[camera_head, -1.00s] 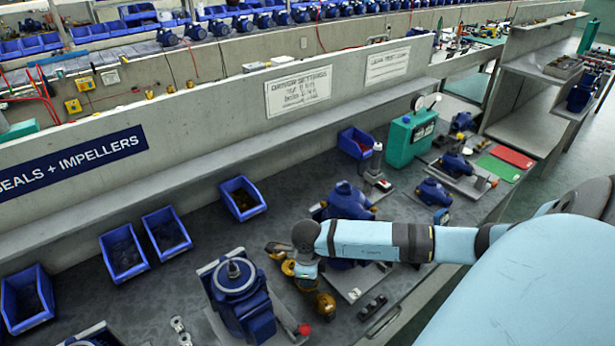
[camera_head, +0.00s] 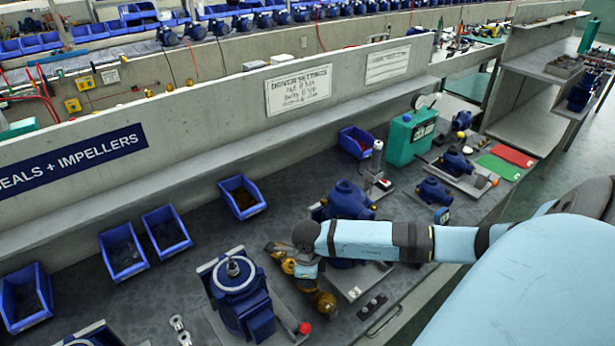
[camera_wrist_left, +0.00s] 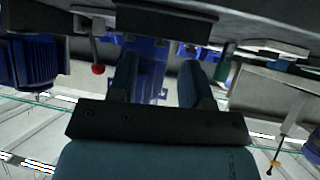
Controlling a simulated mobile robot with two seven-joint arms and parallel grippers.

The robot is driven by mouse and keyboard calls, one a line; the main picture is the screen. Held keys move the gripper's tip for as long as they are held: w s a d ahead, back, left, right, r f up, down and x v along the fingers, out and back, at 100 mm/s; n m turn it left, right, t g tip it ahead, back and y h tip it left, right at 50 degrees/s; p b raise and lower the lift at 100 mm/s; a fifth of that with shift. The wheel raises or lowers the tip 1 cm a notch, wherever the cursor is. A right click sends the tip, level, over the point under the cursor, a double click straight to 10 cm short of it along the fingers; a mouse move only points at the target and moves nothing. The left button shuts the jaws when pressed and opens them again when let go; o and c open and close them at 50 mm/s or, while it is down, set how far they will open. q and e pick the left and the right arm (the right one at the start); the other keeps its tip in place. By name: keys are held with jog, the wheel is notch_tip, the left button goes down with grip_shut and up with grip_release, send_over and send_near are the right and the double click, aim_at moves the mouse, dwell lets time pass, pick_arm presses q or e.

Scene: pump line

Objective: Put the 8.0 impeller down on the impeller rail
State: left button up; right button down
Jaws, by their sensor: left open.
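Several brass-coloured round parts (camera_head: 325,304), which look like impellers, sit on the bench by the hand of my right arm. I cannot read any size on them, so I cannot tell which is the 8.0 impeller, and I cannot make out the rail clearly. My right gripper (camera_head: 308,270) is over this spot, its fingers mostly hidden by the wrist. My left gripper shows only in the left wrist view (camera_wrist_left: 158,65); its two fingers are apart with nothing seen held between them. A blue pump body (camera_wrist_left: 150,85) is beyond them.
Blue bins (camera_head: 241,197) line the back of the bench. Another blue pump (camera_head: 347,200) stands behind my right forearm. A dark tray (camera_head: 371,306) lies near the front edge.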

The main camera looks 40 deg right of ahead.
jog(key=shift+f, duration=0.2)
jog(key=c, duration=0.9)
grip_release()
jog(key=shift+r, duration=0.15)
notch_tip(320, 180, up, 9)
jog(key=p, duration=0.5)
jog(key=shift+p, duration=0.35)
